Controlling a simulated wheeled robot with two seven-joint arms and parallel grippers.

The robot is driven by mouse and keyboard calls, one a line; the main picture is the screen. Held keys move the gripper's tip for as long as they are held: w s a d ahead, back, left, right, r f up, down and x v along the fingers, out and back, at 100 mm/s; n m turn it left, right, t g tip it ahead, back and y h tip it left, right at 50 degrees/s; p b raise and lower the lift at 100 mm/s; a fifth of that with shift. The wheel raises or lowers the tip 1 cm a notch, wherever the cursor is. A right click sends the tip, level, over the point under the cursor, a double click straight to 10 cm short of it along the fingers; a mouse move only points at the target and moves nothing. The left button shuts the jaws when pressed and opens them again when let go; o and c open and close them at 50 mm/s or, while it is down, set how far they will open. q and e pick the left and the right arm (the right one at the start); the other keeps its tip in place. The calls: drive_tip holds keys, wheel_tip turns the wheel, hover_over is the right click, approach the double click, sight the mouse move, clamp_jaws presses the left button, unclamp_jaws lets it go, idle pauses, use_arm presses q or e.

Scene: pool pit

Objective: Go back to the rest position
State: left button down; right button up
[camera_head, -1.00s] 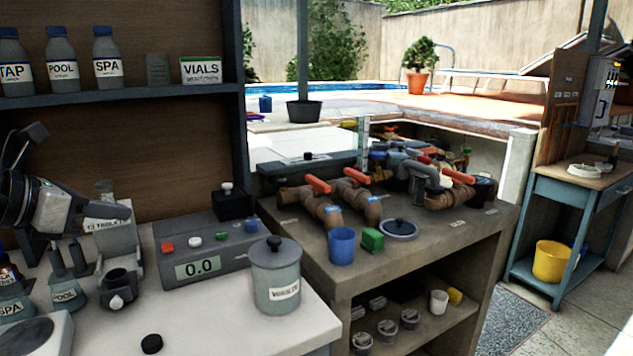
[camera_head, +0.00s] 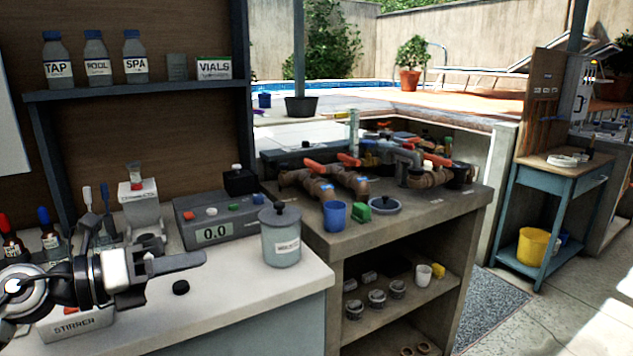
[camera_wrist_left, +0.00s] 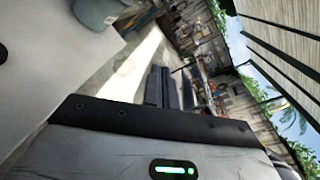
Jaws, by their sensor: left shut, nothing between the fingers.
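My left gripper (camera_head: 198,261) reaches in from the lower left in the head view. It is above the white counter (camera_head: 240,310), over the stirrer (camera_head: 75,328) side, pointing right. Its fingers are together with nothing between them. A small black cap (camera_head: 181,287) lies on the counter close by its fingertips in the picture. In the left wrist view the dark fingers (camera_wrist_left: 168,88) show beyond the gripper's body, tilted, with the counter (camera_wrist_left: 40,70) at the left. My right gripper is not in view.
Behind the gripper stand a meter (camera_head: 215,222) reading 0.0, a lidded grey canister (camera_head: 281,238) and dropper bottles (camera_head: 52,240). A pipe bench (camera_head: 400,225) stands right of the counter. Paved floor (camera_head: 570,310) is open at the lower right.

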use_arm(q)
drive_tip(key=s+d+f+m+y, duration=0.1)
drive_tip(key=s+f+m+y, duration=0.2)
drive_tip(key=s+f+m, duration=0.3)
drive_tip(key=s+d+f+m+y, duration=0.2)
drive_tip(key=s+f+m+y, duration=0.2)
drive_tip(key=f+m, duration=1.1)
drive_tip(key=s+d+f+m+t+y, duration=0.1)
drive_tip(key=s+f+m+y, duration=0.2)
drive_tip(key=s+f+m, duration=0.6)
drive_tip(key=f+m, duration=0.1)
drive_tip(key=m, duration=0.4)
drive_tip(key=shift+s+d+f+m+y, duration=0.3)
drive_tip(key=shift+f, duration=0.1)
